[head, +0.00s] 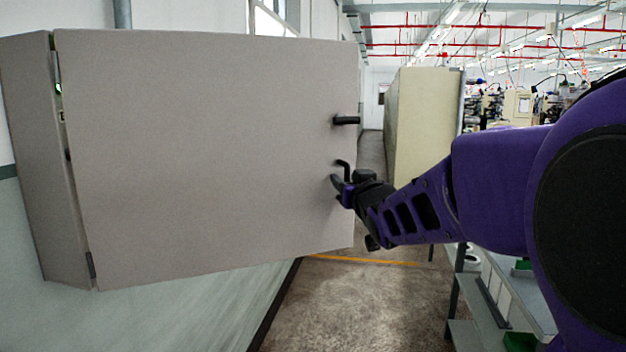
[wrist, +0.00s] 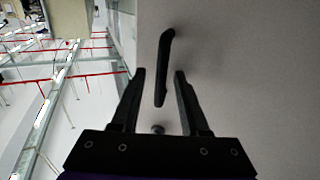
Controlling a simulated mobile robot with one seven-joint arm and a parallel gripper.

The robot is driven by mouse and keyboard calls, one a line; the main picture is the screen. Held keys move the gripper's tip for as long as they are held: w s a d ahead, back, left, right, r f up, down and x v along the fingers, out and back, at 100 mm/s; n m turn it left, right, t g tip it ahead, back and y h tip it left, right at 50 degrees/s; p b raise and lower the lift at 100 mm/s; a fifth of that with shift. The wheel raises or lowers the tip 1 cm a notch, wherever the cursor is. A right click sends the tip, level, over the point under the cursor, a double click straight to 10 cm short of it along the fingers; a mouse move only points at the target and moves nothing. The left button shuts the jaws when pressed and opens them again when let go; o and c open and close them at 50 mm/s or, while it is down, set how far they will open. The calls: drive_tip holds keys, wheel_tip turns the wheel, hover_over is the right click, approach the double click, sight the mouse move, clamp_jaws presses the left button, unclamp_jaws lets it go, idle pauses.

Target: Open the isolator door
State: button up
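The isolator door (head: 210,150) is a large flat grey panel on the front of a grey wall box (head: 40,150). A narrow gap at its left edge shows a green light; I cannot tell how far the door stands open. A black handle part (head: 346,120) juts out near its right edge. My gripper (head: 341,175) is at the door's right side, just below that part. In the wrist view the gripper (wrist: 160,76) is open. A black bar handle (wrist: 164,65) appears between and beyond its fingers, with clear space on both sides. A small dark knob (wrist: 157,128) shows between the fingers.
A tall cream cabinet (head: 422,125) stands beyond, right of the walkway. Grey worktables (head: 510,285) with green items are at lower right, under my arm. A pale wall is behind the box. The floor (head: 350,305) below the door is clear.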

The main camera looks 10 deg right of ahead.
clamp_jaws()
idle(1.3)
